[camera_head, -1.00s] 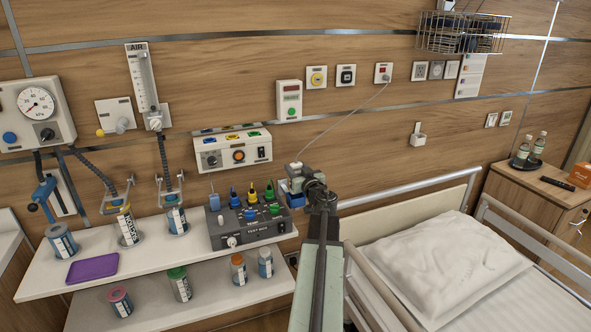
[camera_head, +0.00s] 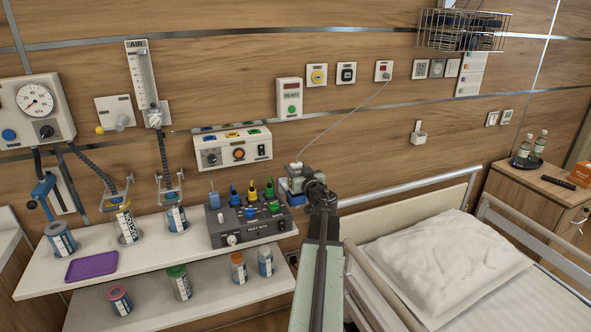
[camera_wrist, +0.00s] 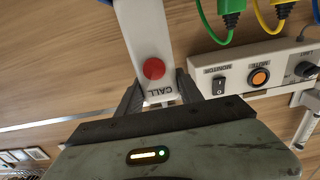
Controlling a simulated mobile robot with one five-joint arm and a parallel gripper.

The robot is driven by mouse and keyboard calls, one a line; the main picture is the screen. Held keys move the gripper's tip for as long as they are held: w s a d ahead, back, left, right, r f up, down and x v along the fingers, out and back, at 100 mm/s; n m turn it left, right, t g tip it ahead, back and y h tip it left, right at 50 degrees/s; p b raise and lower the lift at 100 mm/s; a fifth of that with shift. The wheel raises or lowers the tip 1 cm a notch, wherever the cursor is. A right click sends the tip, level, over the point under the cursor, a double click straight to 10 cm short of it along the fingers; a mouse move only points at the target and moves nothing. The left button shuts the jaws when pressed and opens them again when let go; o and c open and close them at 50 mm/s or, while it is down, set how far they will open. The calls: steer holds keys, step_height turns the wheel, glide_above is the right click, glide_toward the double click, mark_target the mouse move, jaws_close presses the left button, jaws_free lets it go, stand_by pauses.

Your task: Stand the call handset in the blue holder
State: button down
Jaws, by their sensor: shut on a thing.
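The call handset (camera_wrist: 150,50) is white with a red button and a CALL label. In the wrist view it lies between the two fingers of my gripper (camera_wrist: 160,94), which is shut on it. In the head view the handset's pale top (camera_head: 296,165), with its cord, shows at my gripper (camera_head: 298,176). The blue holder (camera_head: 297,201) is at the right end of the shelf, just below the gripper and partly hidden by it. I cannot tell whether the handset's lower end is inside the holder.
The grey test box (camera_head: 247,228) with coloured plugs stands left of the holder. A control panel (camera_head: 232,150) is on the wall behind. The handset's cord (camera_head: 345,119) runs to a wall socket. The bed rail (camera_head: 408,187) and pillow (camera_head: 440,257) are to the right.

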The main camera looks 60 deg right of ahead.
steer(key=shift+f+b, duration=0.6)
steer(key=shift+f, duration=0.1)
steer(key=shift+f+b, duration=0.3)
stand_by(0.4)
steer(key=shift+f+b, duration=0.7)
steer(key=shift+f, duration=0.05)
steer(key=shift+f, duration=0.2)
stand_by(0.6)
steer(key=c, duration=0.7)
jaws_free()
